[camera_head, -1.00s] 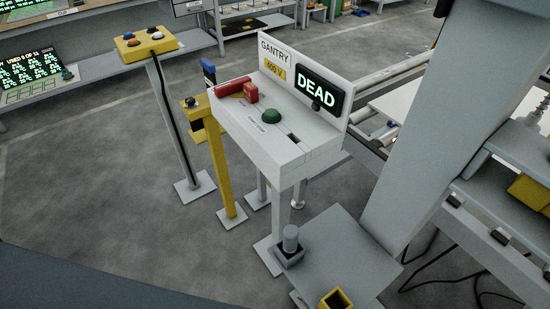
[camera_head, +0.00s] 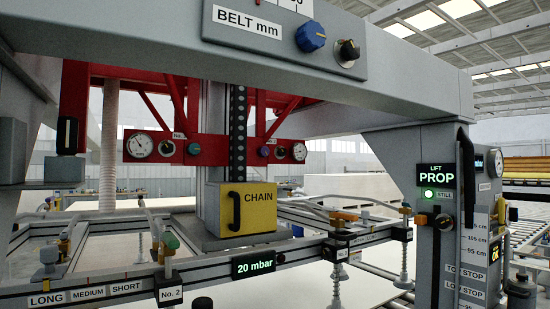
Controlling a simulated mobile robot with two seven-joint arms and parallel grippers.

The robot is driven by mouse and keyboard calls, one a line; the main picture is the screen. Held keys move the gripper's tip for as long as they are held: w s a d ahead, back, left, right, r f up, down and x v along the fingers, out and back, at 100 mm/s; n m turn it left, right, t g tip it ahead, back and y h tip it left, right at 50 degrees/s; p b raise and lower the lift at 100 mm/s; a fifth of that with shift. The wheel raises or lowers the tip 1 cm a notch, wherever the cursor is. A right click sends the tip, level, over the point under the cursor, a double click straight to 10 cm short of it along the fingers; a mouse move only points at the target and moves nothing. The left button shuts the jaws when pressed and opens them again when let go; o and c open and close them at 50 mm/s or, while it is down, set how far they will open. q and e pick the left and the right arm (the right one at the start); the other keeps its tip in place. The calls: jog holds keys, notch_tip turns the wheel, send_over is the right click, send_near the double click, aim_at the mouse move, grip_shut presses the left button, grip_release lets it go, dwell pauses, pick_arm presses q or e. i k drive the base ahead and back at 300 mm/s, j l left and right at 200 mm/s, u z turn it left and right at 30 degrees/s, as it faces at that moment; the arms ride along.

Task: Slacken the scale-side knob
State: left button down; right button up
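A white height scale (camera_head: 475,235) marked in cm runs down the right post, with TOP STOP and LOW STOP labels near its foot. A dark round knob (camera_head: 445,222) sits on the post just left of the scale, beside an orange-tipped part. Another black knob-like part (camera_head: 520,287) stands out low on the right of the scale. I cannot tell which of these is the scale-side knob, nor how tight either is. Neither of my grippers shows in the head view.
The LIFT display (camera_head: 436,177) reads PROP, with a lit green STILL lamp (camera_head: 428,194) below. The cross beam carries a blue knob (camera_head: 310,37) and a black knob (camera_head: 348,50).

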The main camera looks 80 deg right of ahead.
aim_at(282, 152)
jog(key=k, duration=0.55)
jog(key=z, duration=2.4)
jog(key=k+j, duration=0.1)
jog(key=j, duration=0.25)
jog(key=k+j+z, duration=0.1)
jog(key=j, duration=0.2)
jog(key=i+l, duration=0.2)
jog(key=l, duration=0.2)
jog(key=i+l, duration=0.45)
jog(key=l, duration=0.3)
jog(key=i+l, duration=0.25)
jog(key=l, duration=0.15)
